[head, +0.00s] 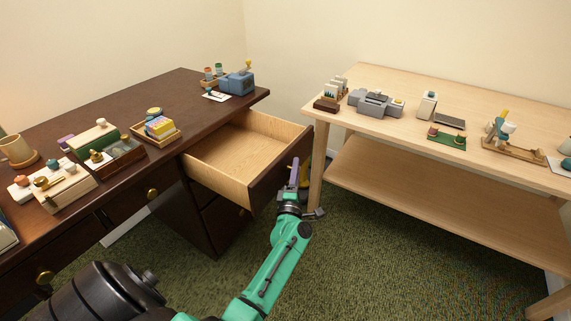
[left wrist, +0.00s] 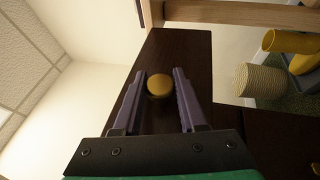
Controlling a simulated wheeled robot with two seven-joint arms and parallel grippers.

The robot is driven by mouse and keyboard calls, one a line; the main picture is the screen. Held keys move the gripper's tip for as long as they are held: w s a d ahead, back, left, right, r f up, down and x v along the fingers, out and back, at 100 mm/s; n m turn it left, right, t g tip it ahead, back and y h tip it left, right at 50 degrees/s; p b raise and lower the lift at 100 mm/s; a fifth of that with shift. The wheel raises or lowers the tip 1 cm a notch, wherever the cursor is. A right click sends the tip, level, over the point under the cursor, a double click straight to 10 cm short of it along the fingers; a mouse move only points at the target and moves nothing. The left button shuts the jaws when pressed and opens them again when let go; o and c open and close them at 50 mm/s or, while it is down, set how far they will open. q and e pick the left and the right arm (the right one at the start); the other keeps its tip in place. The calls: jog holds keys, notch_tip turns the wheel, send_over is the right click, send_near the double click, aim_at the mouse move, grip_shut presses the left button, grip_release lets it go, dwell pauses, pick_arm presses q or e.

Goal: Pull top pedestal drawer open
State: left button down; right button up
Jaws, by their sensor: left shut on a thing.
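The top pedestal drawer (head: 220,181) of the dark desk stands well out, and its empty pale wooden inside shows in the head view. Its dark front also fills the middle of the left wrist view (left wrist: 185,55). My left gripper (head: 298,170) is at the outer face of this front. In the left wrist view its two purple fingers (left wrist: 160,78) are on either side of the round brass knob (left wrist: 159,84), shut on it. The knob is hidden in the head view. My right gripper is not in view.
The dark desk (head: 180,90) carries trays and small items. A pale two-level table (head: 440,190) stands close to the right of the drawer, one leg near my left gripper. Yellow objects (left wrist: 285,42) lie beyond the drawer front. Green carpet (head: 370,260) is clear in front.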

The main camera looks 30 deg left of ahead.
pick_arm(q)
jog(key=shift+d+f, duration=0.1)
jog(key=shift+d, duration=0.15)
jog(key=shift+c, duration=2.3)
grip_release()
jog(key=v, duration=1.4)
jog(key=shift+s+d, duration=0.15)
jog(key=shift+s, duration=0.15)
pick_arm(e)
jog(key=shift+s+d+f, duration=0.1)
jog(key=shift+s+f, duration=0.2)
